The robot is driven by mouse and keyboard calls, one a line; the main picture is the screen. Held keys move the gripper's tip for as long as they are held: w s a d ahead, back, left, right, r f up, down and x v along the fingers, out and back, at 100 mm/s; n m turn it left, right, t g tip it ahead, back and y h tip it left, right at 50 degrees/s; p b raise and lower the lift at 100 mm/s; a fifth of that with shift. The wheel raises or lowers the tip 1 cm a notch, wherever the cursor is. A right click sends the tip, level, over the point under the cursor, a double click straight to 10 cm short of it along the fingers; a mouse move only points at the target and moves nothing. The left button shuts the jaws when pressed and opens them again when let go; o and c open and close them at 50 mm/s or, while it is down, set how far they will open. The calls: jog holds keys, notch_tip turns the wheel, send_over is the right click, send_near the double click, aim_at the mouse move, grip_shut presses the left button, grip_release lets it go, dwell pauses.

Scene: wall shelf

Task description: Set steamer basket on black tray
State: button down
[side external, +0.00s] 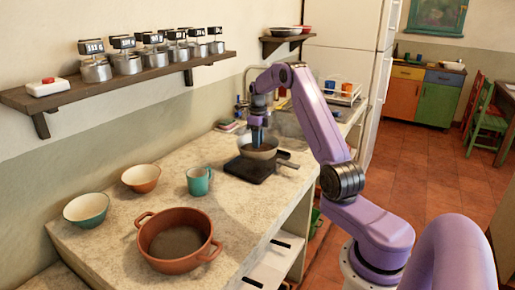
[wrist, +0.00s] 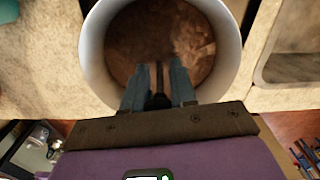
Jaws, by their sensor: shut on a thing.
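A round, pale-rimmed vessel, seemingly the steamer basket (side external: 259,152), is at the black tray (side external: 247,170) on the counter. It appears over the tray's far part; I cannot tell whether it touches the tray. A handle-like piece sticks out to its right. My gripper (side external: 257,140) points down at the vessel and is shut on it. In the wrist view the vessel (wrist: 91,55) shows a white wall and mottled brown inside, and my gripper's fingers (wrist: 159,88) are at its near rim. The exact grip is partly hidden.
A teal mug (side external: 199,181), an orange bowl (side external: 141,178), a green bowl (side external: 87,208) and a terracotta pot (side external: 175,244) stand left of the tray. A wall shelf (side external: 120,85) holds several canisters. A sink lies behind my gripper. The counter's front edge is close on the right.

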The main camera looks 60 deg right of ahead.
jog(key=shift+w+d+f, duration=0.15)
jog(key=shift+w+f, duration=0.05)
jog(key=shift+f, duration=1.5)
jog(key=shift+f, duration=0.15)
jog(key=c, duration=0.9)
grip_release()
